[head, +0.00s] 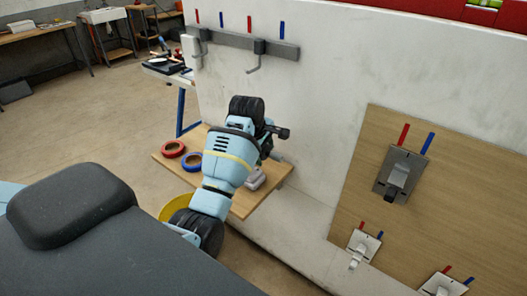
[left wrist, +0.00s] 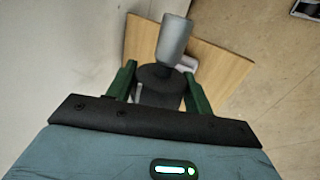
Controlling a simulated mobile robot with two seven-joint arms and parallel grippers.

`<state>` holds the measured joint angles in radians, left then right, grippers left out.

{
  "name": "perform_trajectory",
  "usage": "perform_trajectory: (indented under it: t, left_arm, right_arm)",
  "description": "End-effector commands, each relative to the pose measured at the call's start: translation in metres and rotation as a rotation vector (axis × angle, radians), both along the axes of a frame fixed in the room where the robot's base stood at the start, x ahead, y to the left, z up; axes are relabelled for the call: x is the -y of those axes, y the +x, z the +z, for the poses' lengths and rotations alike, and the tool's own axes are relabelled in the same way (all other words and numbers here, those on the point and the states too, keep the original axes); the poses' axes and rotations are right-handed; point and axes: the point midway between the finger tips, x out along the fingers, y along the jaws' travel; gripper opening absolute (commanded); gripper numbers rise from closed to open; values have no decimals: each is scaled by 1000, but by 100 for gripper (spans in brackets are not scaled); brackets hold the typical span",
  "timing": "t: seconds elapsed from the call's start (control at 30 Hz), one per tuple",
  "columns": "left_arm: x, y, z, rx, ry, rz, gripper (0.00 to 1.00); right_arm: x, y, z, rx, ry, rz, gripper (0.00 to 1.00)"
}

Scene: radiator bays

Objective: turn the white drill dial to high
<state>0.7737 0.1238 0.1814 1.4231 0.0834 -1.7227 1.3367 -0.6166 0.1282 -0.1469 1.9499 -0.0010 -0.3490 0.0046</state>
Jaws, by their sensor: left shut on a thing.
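My left gripper (left wrist: 158,80) is shut on a dark grey round part (left wrist: 160,88), its green fingers on either side of it. A lighter grey cylinder (left wrist: 174,40) rises from that part. I cannot tell whether this belongs to a drill or its dial. In the head view my left arm (head: 228,160) reaches over a small wooden shelf (head: 240,205) by the white wall and hides most of the gripper. A pale grey object (head: 256,178) lies on the shelf beside the arm. No white dial shows clearly. My right gripper is out of view.
Red tape (head: 172,149) and blue tape (head: 193,161) rolls lie on the shelf's left. A grey hook rail (head: 240,42) is on the wall above. A wooden panel (head: 450,210) at right carries lever plates (head: 401,175) with red and blue marks. Open floor lies left.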

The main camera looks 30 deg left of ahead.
Motion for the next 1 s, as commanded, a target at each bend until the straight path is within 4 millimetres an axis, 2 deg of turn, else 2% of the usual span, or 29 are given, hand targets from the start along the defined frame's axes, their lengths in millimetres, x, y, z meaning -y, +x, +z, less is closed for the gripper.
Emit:
perform_trajectory:
  t: [0.33,0.87,0.9,1.0]
  left_arm:
    - [-1,1,1,-130,8,1,29]
    - [-1,0,-1,-151,8,0,29]
    - [-1,0,-1,-151,8,0,57]
    - [-1,0,-1,-151,8,0,70]
  right_arm:
    - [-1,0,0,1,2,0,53]
    - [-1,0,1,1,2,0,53]
    - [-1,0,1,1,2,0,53]
    - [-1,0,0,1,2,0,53]
